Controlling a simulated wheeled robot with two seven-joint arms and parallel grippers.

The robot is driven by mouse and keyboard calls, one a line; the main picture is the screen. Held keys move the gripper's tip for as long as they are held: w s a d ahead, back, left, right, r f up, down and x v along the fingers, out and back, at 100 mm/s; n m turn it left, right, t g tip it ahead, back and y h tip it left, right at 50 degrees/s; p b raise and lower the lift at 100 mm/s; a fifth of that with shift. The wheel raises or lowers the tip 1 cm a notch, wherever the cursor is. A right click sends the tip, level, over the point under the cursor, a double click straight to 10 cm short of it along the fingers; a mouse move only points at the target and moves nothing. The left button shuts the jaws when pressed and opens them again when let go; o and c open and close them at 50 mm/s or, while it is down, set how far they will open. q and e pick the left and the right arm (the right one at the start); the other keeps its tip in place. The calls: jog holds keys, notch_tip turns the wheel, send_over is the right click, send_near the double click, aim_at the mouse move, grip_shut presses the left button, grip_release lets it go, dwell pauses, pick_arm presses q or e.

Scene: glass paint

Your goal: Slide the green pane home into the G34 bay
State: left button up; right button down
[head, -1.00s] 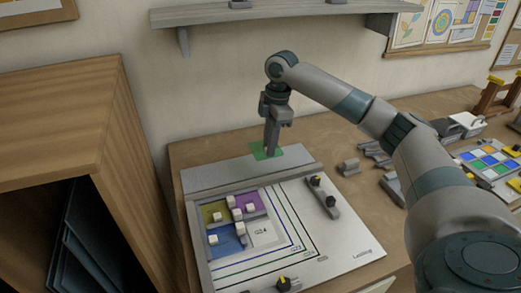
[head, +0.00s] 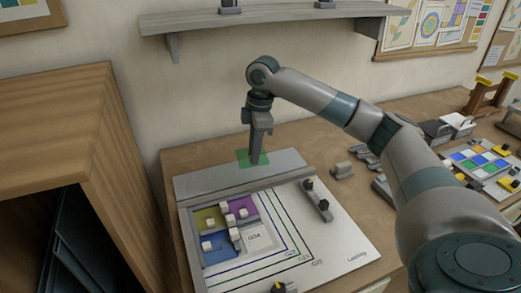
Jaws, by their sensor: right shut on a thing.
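The green pane (head: 243,158) is see-through and hangs in my right gripper (head: 257,160), which is shut on it. The pane appears over the back grey strip of the board, behind the bays; its exact height above the strip is hard to tell. The G34 bay (head: 257,238) is a pale, empty square with printed lettering on the white board (head: 335,245), in front of and below the gripper. A yellow pane (head: 203,222), a purple pane (head: 246,205) and a blue pane (head: 214,250) lie beside it. My left gripper is out of view.
Small white blocks (head: 228,221) stand among the panes, bordering the bay. A grey bar with dark knobs (head: 316,200) lies to the right, and another knobbed piece (head: 279,287) sits at the front. A wooden cabinet (head: 85,130) stands left; a shelf (head: 250,19) hangs above.

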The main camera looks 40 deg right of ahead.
jog(key=s+a+r+m, duration=0.1)
jog(key=s+a+m, duration=0.4)
jog(key=a, duration=0.4)
jog(key=s+a+m+t+h+b, duration=0.1)
jog(key=s+a+m, duration=0.5)
jog(key=a+m, duration=0.2)
jog(key=shift+s+a+r, duration=0.3)
jog(key=shift+a+r, duration=0.1)
jog(key=shift+a, duration=0.75)
